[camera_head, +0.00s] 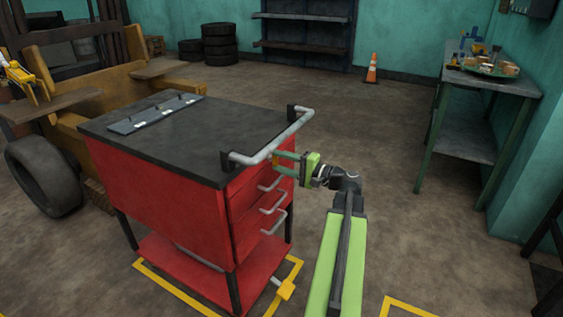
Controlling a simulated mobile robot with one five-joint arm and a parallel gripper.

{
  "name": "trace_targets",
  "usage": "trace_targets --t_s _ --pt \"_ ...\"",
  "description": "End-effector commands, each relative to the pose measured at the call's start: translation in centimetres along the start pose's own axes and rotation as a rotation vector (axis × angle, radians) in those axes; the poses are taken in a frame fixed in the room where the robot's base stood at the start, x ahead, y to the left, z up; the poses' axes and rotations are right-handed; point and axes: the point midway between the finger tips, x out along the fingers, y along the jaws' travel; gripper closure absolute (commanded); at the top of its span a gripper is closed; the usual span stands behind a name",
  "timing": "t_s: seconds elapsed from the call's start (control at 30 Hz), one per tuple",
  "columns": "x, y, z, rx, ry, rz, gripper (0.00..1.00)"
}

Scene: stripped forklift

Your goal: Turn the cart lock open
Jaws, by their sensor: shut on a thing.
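The red tool cart (165,195) with a black top stands left of centre. My gripper (277,162) reaches from the right to the cart's drawer front, just below the grey push handle (270,147). Its green fingers are closed on a small orange piece at the upper front, which looks like the cart lock (276,160). The lock is mostly hidden by the fingers, and its turn angle cannot be told. The drawers with grey handles (272,205) below look shut.
A yellow pedal-like piece (286,289) sticks out low at the cart's front, by yellow floor lines. A green-legged workbench (490,83) stands right, an orange cone (371,68) behind. The forklift (85,90) is at left. Floor between cart and bench is clear.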

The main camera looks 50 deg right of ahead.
Motion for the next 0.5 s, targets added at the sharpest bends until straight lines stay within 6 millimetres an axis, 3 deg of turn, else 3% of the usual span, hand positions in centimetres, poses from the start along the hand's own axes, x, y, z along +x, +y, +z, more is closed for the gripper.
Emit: trace_targets --t_s 0.5 --pt "-0.1 0.11 -0.09 -0.047 0.003 0.003 0.99"
